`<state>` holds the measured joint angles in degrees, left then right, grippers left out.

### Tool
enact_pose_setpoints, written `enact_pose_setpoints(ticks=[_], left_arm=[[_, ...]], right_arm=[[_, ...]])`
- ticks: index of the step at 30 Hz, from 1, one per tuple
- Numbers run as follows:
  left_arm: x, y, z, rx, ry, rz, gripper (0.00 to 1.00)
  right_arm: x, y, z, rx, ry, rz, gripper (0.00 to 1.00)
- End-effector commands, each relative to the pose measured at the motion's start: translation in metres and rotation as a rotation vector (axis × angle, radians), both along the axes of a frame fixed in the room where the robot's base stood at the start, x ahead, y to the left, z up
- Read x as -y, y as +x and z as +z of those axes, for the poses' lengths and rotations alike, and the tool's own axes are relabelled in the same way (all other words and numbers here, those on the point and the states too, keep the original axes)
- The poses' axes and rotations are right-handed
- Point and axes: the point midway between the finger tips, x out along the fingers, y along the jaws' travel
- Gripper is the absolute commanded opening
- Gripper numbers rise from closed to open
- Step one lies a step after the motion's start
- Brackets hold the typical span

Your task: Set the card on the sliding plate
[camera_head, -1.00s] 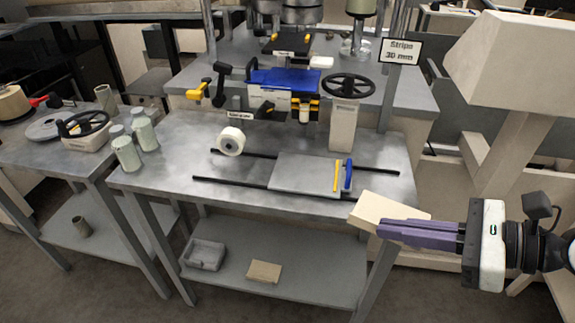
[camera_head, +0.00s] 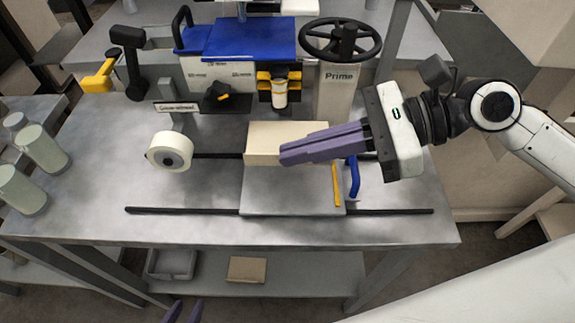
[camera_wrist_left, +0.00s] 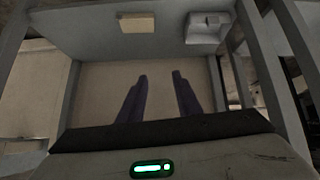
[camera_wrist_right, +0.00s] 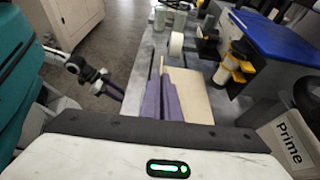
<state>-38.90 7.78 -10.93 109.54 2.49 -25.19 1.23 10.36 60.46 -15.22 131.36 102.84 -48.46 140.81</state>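The card, a flat beige block (camera_head: 265,146), is held by my right gripper (camera_head: 300,150), whose purple fingers are shut on its right end. In the head view it overlaps the back part of the grey sliding plate (camera_head: 285,200); whether it touches the plate I cannot tell. The card also shows in the right wrist view (camera_wrist_right: 190,88) beside the purple fingers (camera_wrist_right: 162,98). The plate lies across two black rails and has a yellow strip and a blue handle on its right. My left gripper (camera_head: 186,312) is low at the front edge of the view; in the left wrist view (camera_wrist_left: 160,90) it is open and empty.
A white roll (camera_head: 170,151) stands left of the plate. A blue-topped machine (camera_head: 250,38) and a black handwheel (camera_head: 341,38) on the Prime post stand behind it. Pale jars (camera_head: 22,190) are at far left. The lower shelf holds a grey bin (camera_head: 172,264) and a beige block (camera_head: 247,269).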

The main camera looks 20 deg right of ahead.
Motion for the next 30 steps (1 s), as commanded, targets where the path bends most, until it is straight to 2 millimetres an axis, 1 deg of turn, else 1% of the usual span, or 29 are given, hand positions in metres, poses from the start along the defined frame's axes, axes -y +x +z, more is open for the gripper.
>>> enact_pose_setpoints(ticks=[1,6,13,18,20,30], left_arm=[[0.000,-0.001,-0.005,-0.004,0.000,-0.001,0.31],[0.003,-0.006,-0.012,-0.013,0.000,-0.006,0.31],[0.006,-0.005,-0.011,-0.007,-0.004,-0.010,0.31],[0.007,-0.002,-0.012,0.001,-0.005,-0.012,0.31],[0.008,-0.001,-0.012,0.001,-0.005,-0.012,0.31],[0.008,0.001,-0.008,0.004,-0.005,-0.012,0.31]], right_arm=[[-0.001,-0.001,-0.014,-0.007,0.002,0.000,0.00],[0.000,-0.001,-0.043,-0.006,0.003,0.000,0.00],[0.000,-0.001,-0.061,-0.004,0.001,-0.002,0.00],[0.000,-0.001,-0.086,-0.004,0.001,-0.002,0.00],[0.000,-0.001,-0.090,-0.001,0.000,-0.002,0.00],[0.000,-0.001,-0.091,-0.002,0.001,-0.001,0.00]])
